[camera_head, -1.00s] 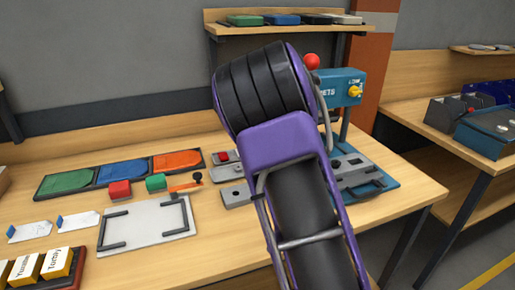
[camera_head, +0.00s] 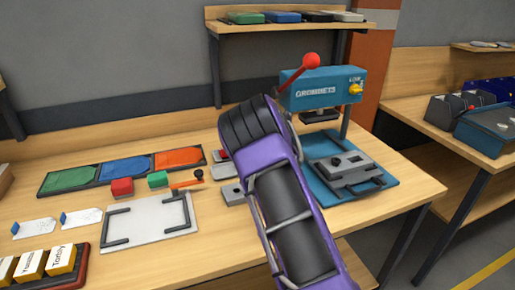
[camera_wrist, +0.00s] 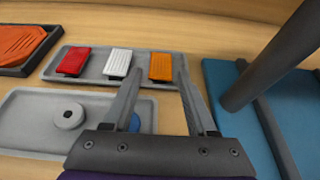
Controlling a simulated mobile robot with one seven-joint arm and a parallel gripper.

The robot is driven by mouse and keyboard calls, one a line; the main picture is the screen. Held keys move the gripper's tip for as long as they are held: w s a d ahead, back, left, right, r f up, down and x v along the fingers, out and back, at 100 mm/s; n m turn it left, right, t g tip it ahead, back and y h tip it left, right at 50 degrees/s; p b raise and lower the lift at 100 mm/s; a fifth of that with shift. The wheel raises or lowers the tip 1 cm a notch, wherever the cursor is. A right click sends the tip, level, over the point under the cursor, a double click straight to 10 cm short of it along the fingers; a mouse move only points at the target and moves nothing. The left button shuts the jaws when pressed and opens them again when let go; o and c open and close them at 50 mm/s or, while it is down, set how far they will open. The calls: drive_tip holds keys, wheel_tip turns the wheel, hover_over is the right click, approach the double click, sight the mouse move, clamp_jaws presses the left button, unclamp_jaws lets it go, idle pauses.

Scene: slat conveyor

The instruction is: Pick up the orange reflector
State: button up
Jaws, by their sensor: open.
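The orange reflector (camera_wrist: 161,67) is a small ribbed block at the right end of a grey tray (camera_wrist: 90,78) in the wrist view. A white reflector (camera_wrist: 117,64) and a red reflector (camera_wrist: 73,61) lie to its left in the same tray. My gripper (camera_wrist: 159,76) is open and empty, its fingertips appearing on either side of the orange reflector's near end. I cannot tell how high the tips are above it. In the head view my purple and black arm hides the gripper and the orange reflector.
A second grey tray (camera_wrist: 25,125) with a round washer-like part lies nearer in the wrist view. Coloured trays and a white framed board (camera_head: 150,220) lie left.

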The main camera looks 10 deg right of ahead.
drive_tip(key=shift+x, duration=1.7)
drive_tip(key=shift+d, duration=0.1)
clamp_jaws()
